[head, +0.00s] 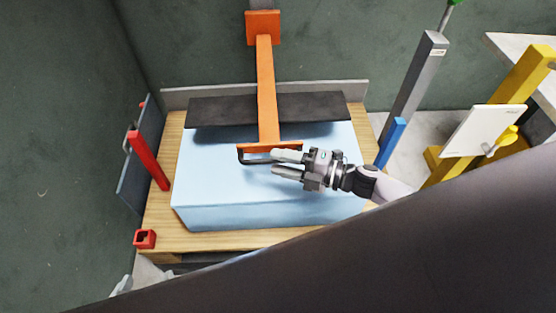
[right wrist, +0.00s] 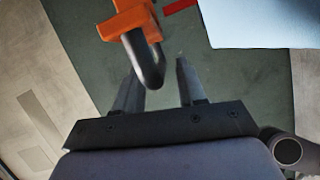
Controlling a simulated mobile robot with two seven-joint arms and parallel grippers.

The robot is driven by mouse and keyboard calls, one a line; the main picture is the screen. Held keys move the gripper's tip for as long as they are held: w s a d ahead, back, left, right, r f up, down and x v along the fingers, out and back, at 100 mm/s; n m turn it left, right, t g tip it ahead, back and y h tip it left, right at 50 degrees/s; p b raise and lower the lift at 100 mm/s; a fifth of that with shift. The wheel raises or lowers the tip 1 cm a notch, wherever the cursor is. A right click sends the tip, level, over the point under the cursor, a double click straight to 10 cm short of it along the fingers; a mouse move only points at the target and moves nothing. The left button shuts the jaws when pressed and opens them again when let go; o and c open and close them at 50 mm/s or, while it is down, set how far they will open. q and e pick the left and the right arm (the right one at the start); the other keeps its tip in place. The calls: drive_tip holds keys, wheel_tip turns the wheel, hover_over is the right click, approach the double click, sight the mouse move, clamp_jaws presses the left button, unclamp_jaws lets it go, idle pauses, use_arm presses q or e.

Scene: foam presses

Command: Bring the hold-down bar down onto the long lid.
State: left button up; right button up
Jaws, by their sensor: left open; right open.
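The orange hold-down bar (head: 266,88) reaches forward from an upright at the back, over a long dark slab (head: 220,110) that looks like the long lid. The slab lies across the back of a pale blue block (head: 240,190); whether the bar touches it I cannot tell. A black handle (right wrist: 151,62) hangs from the bar's front crosspiece. My right gripper (head: 272,163) is open at this handle, which shows close to its left finger in the right wrist view. A pale piece at lower left seems to be my left gripper (head: 122,285), open and mostly hidden.
The block rests on a wooden base (head: 160,220) with a red post (head: 149,160) and a small red square socket (head: 145,238) at left. A grey post (head: 412,90), a blue post (head: 391,142) and a yellow stand (head: 530,75) with a white panel (head: 482,131) stand at right.

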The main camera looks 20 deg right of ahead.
drive_tip(key=shift+w+a, duration=0.35)
drive_tip(key=shift+a, duration=0.15)
drive_tip(key=shift+c, duration=0.3)
clamp_jaws()
wheel_tip(320, 180, down, 5)
drive_tip(key=b, duration=0.4)
drive_tip(key=shift+o, duration=0.3)
unclamp_jaws()
drive_tip(key=shift+r, duration=0.1)
drive_tip(key=shift+d, duration=0.1)
